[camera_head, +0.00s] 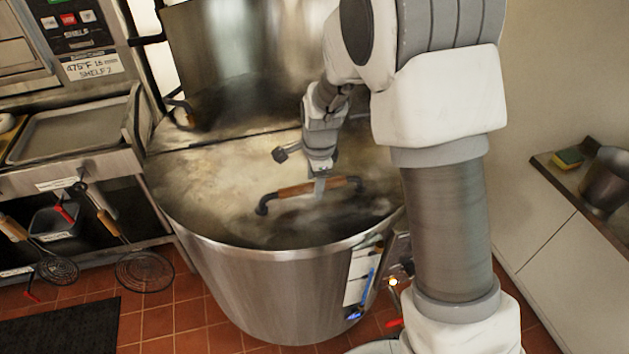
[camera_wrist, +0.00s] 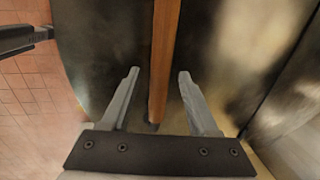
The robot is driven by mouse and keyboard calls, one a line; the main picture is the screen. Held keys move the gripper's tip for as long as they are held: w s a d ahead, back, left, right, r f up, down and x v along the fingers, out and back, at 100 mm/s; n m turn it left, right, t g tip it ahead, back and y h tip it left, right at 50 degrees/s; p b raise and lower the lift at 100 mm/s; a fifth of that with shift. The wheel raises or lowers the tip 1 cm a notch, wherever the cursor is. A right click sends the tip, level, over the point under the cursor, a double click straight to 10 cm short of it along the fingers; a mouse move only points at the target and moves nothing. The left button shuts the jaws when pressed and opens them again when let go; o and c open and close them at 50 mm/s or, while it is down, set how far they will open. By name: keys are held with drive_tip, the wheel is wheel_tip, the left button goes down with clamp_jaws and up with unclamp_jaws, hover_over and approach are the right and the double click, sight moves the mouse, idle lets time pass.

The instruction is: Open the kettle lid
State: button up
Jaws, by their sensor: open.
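The large steel kettle (camera_head: 290,285) stands in the middle of the head view. Its flat, shiny lid (camera_head: 215,190) lies closed across the top. A wooden bar handle (camera_head: 293,190) with dark curved ends is fixed to the lid. My gripper (camera_head: 319,184) is over the handle, pointing down. In the wrist view, my gripper (camera_wrist: 158,73) is open with one finger on each side of the wooden handle (camera_wrist: 164,60). Clear gaps show on both sides. I cannot tell exactly how deep the fingers reach around it.
A tall steel surface (camera_head: 235,45) rises behind the lid. A counter with a tray (camera_head: 75,135) and hanging strainers (camera_head: 145,270) is at left. At right, a shelf holds a sponge (camera_head: 568,158) and a metal pot (camera_head: 607,180). Tiled floor shows in front.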

drive_tip(key=shift+w+f, duration=0.1)
drive_tip(key=shift+f, duration=0.2)
clamp_jaws()
idle(1.3)
